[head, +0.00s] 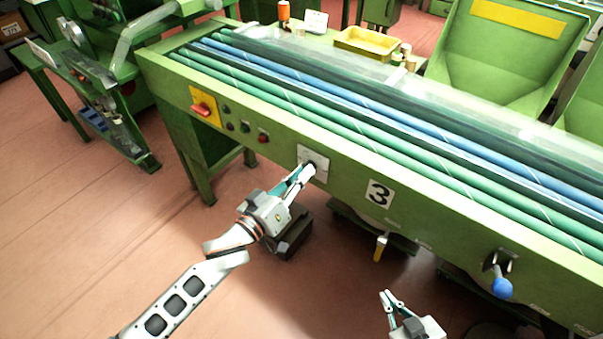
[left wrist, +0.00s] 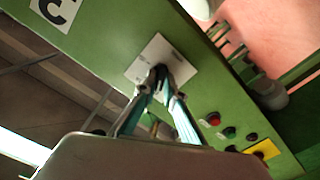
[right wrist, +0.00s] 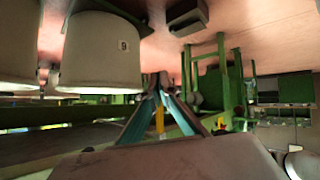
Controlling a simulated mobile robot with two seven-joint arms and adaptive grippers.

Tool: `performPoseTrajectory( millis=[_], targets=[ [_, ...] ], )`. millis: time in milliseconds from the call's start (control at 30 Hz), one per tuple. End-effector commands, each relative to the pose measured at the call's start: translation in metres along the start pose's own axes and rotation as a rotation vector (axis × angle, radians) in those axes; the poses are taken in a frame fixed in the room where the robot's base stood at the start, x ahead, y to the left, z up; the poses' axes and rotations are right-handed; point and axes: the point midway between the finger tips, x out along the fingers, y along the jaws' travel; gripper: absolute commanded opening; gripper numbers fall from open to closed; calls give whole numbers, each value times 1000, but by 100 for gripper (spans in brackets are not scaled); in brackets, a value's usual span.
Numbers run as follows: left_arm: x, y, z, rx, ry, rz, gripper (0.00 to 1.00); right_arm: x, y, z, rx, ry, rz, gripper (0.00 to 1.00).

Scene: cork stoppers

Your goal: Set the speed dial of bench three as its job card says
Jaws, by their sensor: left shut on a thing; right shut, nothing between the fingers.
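Bench three (head: 420,215) is a long green machine with a "3" plate (head: 379,193) on its front. The speed dial's pale plate (head: 317,154) is on the front panel, left of the "3"; it also shows in the left wrist view (left wrist: 149,56). My left gripper (head: 308,170) is at this plate, its fingers shut on the dark dial knob (left wrist: 160,71). The fingers hide most of the knob, and I cannot read its setting. My right gripper (head: 387,293) is shut and empty, low in front of the bench. A white card (head: 316,21) stands at the bench's back; its writing is unreadable.
Left of the dial are a red switch on a yellow plate (head: 205,106) and several buttons (head: 245,127). A blue-handled lever (head: 501,283) and a yellow handle (head: 380,248) are to the right. A yellow tray (head: 367,42) sits behind. The floor at left front is clear.

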Motion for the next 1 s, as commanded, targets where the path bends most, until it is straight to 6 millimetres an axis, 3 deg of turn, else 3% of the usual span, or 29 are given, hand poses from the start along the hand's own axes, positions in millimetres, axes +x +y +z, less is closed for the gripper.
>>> performPoseTrajectory(
  millis=[367,1000],
  targets=[
    [0,1,-2,106,1,0,0,-4,2,-11,5,11,1,0],
    [0,2,-2,680,1,-1,0,-18,-8,-18,33,0,-21,0]
  ],
)
